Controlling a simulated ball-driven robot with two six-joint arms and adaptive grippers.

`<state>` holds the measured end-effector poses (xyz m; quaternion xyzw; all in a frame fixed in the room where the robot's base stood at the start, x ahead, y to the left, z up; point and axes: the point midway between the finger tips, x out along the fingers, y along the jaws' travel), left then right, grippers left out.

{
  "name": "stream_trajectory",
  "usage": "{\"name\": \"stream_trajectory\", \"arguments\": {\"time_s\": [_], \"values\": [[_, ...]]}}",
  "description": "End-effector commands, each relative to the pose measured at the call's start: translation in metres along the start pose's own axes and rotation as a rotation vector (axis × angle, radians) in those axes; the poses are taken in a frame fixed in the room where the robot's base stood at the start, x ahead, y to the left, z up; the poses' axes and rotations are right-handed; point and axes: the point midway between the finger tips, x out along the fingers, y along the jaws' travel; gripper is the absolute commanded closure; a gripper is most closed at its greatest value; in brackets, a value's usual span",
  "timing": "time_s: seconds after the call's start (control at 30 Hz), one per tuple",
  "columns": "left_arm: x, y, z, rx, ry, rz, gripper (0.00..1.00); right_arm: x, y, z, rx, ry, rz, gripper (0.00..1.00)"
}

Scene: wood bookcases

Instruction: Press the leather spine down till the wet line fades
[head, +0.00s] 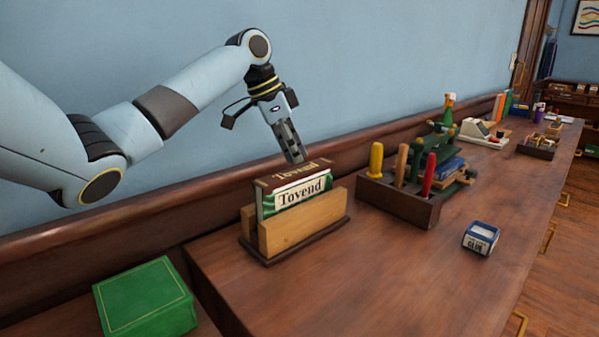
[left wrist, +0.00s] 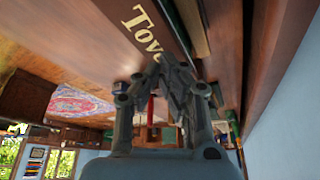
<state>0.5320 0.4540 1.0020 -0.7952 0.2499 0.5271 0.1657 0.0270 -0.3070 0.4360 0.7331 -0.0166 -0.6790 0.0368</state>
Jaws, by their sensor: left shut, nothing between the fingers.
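A book with a dark brown leather spine (head: 283,178) and a green and white cover (head: 297,194) lettered "Tovend" stands spine up in a wooden holder (head: 335,207). The spine carries gold letters and also shows in the left wrist view (left wrist: 148,12). My left gripper (head: 299,160) is shut and empty, pointing down at the far edge of the spine. Its fingers meet in the left wrist view (left wrist: 167,62), close to the lettering. I cannot tell whether the tips touch the leather. I cannot make out a wet line. My right gripper is out of view.
A green box (head: 145,299) lies at the lower left. A wooden tool tray (head: 397,202) with coloured handles stands right of the holder, a glue container (head: 480,238) nearer the front. The counter between holder and glue is clear. A blue wall rises behind.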

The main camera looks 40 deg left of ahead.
Motion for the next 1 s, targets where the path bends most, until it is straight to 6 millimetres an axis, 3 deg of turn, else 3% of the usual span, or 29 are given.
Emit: {"name": "stream_trajectory", "arguments": {"time_s": [1.0], "values": [[0.014,0.000,0.006,-0.001,-0.002,0.002,1.00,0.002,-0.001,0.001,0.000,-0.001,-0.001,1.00]]}}
